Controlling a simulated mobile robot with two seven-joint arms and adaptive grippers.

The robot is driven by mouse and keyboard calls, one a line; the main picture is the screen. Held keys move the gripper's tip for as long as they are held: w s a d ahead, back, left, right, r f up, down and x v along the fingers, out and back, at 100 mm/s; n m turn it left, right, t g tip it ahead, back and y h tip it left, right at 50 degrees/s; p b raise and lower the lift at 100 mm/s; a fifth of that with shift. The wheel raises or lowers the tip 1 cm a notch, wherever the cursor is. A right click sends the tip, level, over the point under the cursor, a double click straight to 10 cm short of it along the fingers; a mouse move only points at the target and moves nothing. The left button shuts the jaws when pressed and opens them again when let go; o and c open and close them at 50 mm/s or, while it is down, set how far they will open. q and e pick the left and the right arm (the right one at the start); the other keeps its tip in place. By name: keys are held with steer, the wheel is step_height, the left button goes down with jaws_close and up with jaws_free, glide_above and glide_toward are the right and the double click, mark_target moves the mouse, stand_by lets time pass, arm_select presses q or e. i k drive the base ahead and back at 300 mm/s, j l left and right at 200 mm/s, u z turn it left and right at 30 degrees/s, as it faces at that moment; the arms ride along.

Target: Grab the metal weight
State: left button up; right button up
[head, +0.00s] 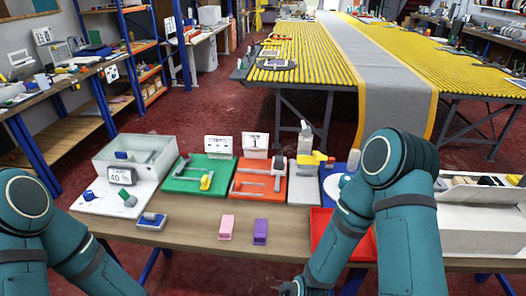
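I cannot pick out the metal weight with certainty. A small grey and green piece (126,197) sits on the white board in front of a clear-walled bin (136,152). Other grey metal-looking parts are on the orange tray (244,191) and the grey mat (303,188). My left arm comes in at the lower left and my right arm at the lower right.
A pink block (226,227) and a purple block (260,231) stand on the wooden table (190,238). A green tray (187,184) is behind them, and a red tray (322,240) is partly behind my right arm. Free wood lies along the front edge.

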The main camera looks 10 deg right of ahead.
mark_target(278, 160)
steer(key=i+j+z, duration=0.1)
steer(key=z, duration=2.55)
steer(key=k+j, duration=0.15)
steer(key=j, duration=0.15)
steer(key=k+j, duration=0.15)
steer(key=j, duration=0.2)
steer(key=k+j, duration=0.1)
steer(key=j, duration=0.2)
